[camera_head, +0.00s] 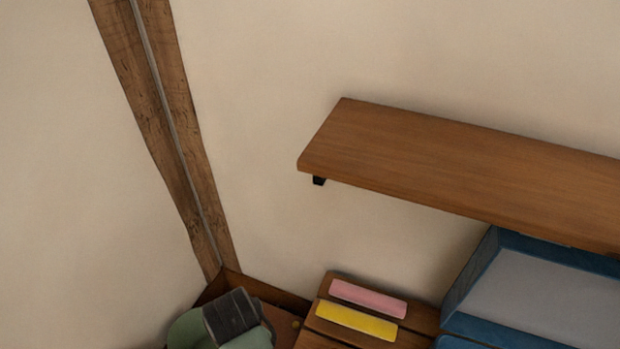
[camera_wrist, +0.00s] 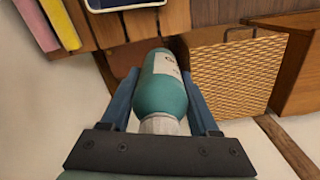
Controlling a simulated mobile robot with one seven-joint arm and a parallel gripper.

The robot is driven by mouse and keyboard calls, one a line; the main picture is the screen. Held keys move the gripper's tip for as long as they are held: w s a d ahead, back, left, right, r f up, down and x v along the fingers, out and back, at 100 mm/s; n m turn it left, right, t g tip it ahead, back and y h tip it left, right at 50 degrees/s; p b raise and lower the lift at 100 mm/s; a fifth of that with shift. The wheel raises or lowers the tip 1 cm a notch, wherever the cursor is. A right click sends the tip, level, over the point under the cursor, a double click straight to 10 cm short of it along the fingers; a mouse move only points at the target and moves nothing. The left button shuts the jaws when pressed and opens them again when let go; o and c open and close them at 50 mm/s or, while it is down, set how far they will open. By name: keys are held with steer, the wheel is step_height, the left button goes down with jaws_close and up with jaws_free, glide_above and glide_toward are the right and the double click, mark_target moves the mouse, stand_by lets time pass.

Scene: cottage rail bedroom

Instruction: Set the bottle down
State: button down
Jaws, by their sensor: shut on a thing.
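The bottle (camera_wrist: 160,92) is teal with a white label and a pale cap. In the wrist view it lies between the two blue fingers of my gripper (camera_wrist: 159,76), which is shut on it. Its cap end is nearest my palm, and its far end points towards the slatted wooden top (camera_wrist: 145,22). I cannot tell whether the bottle touches any surface. In the head view, the green and dark body of my gripper is at the bottom left; the fingers and bottle are not visible there.
A pink bar (camera_head: 368,298) and a yellow bar (camera_head: 355,321) lie on the wooden top (camera_head: 322,335). A blue tray (camera_head: 475,270) stands to their right, below a wall shelf (camera_head: 460,170) whose visible top is bare. A woven basket (camera_wrist: 232,78) shows in the wrist view.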

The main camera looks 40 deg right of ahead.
steer(key=s+d+f+b, duration=0.6)
steer(key=s+f+b, duration=0.1)
steer(key=s+f, duration=0.55)
steer(key=shift+w+d+f+b, duration=0.15)
steer(key=shift+f+b, duration=0.45)
steer(key=shift+f, duration=1.8)
steer(key=shift+d+f+b, duration=0.1)
steer(key=shift+f+b, duration=0.45)
steer(key=shift+f, duration=1.85)
steer(key=shift+f, duration=0.15)
steer(key=shift+c, duration=2.1)
jaws_free()
